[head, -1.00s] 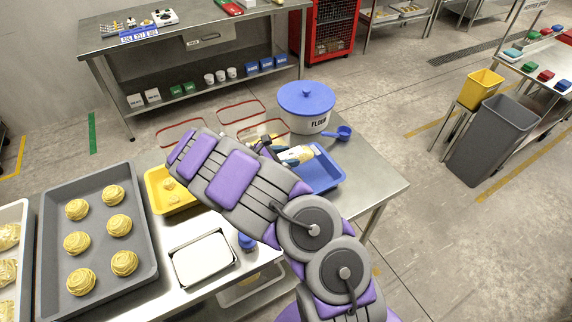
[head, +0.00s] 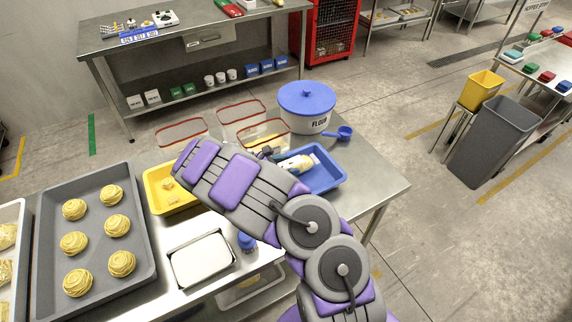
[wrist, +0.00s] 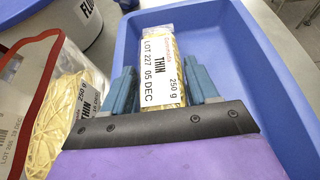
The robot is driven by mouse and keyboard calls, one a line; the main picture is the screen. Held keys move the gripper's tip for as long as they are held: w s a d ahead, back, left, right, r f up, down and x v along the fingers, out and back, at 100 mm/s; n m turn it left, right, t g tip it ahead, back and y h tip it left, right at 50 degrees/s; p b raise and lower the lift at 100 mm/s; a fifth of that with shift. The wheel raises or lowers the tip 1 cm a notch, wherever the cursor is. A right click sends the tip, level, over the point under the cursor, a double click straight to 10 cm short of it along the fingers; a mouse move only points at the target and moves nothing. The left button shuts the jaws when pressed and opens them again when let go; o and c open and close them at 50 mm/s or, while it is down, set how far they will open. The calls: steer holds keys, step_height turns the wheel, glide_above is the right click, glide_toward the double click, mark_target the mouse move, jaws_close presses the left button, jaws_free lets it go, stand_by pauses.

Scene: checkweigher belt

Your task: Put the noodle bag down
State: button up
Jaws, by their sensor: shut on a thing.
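The noodle bag (wrist: 166,68) is a clear bag of yellow noodles with a white label reading "THIN", "250 g" and "LOT 227 05 DEC". My gripper (wrist: 163,90) is shut on it, with one blue finger at each side. In the wrist view the bag is over the blue tray (wrist: 220,50); I cannot tell if it touches the floor. In the head view the bag (head: 297,163) shows above the left part of the blue tray (head: 322,182), and my arm hides most of the gripper.
A red-rimmed clear container (wrist: 40,100) holding another noodle bag stands left of the tray. A flour tub (head: 306,108) and blue scoop (head: 342,133) are behind it. A yellow tray (head: 165,195), steel pan (head: 202,262) and grey tray of noodle nests (head: 140,225) lie to the left.

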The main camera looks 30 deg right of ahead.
steer(key=o, duration=1.3)
steer(key=shift+c, duration=0.2)
